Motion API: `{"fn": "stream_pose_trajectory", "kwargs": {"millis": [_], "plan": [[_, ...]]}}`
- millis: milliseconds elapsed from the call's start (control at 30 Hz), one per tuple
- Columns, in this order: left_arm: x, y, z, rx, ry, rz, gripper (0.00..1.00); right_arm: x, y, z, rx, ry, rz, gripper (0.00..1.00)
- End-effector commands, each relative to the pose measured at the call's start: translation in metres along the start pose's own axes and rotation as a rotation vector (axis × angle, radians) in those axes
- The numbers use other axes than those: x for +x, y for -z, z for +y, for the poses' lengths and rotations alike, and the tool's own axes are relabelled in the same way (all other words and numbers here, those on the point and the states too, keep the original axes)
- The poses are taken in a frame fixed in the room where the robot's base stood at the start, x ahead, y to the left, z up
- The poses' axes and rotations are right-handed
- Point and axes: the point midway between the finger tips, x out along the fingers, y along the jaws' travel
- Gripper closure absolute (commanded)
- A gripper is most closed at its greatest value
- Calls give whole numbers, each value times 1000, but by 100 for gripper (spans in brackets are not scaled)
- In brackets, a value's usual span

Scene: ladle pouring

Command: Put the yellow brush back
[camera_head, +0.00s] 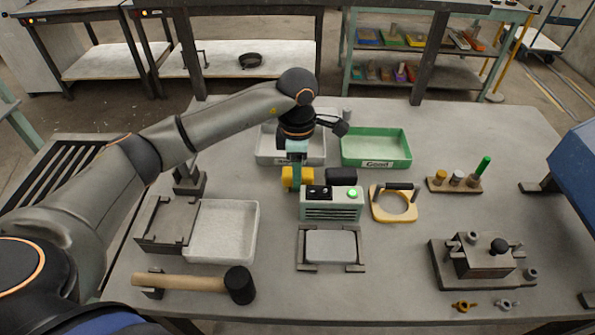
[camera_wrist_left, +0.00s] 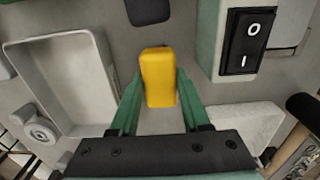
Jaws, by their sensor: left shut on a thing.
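The yellow brush (camera_head: 288,179) is at the middle of the table, just left of the switch box. Only its yellow block shows; any bristles are hidden. My left gripper (camera_head: 297,183) reaches down from above and is shut on it. In the left wrist view, the yellow brush (camera_wrist_left: 158,77) sits between the two green fingers of my left gripper (camera_wrist_left: 160,90). I cannot tell whether the brush touches the table. My right gripper is not in view.
The switch box (camera_head: 331,203) with a lit green button stands close right of the brush, with a dark block (camera_head: 341,176) behind it. A green tray (camera_head: 375,148) and a grey tray (camera_head: 264,154) lie behind. A white tray (camera_head: 222,232) and mallet (camera_head: 195,284) lie front left.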

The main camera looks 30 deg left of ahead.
Motion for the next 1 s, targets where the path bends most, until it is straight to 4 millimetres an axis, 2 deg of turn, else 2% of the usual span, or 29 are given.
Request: {"fn": "stream_pose_trajectory", "kwargs": {"millis": [100, 133, 400, 633, 767, 867, 1000], "plan": [[4, 0, 0, 0, -1, -1, 100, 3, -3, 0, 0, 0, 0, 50], [4, 0, 0, 0, -1, 0, 52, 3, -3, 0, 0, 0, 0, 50], [3, 0, 0, 0, 0, 0, 23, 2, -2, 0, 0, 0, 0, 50], [2, 0, 0, 0, 0, 0, 23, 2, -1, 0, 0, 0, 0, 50], [-6, 0, 0, 0, -2, -2, 23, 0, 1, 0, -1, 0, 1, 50], [-22, -1, 1, 0, -4, -3, 23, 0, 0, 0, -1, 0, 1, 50], [-53, -1, 1, -1, -6, -4, 23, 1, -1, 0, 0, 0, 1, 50]]}}
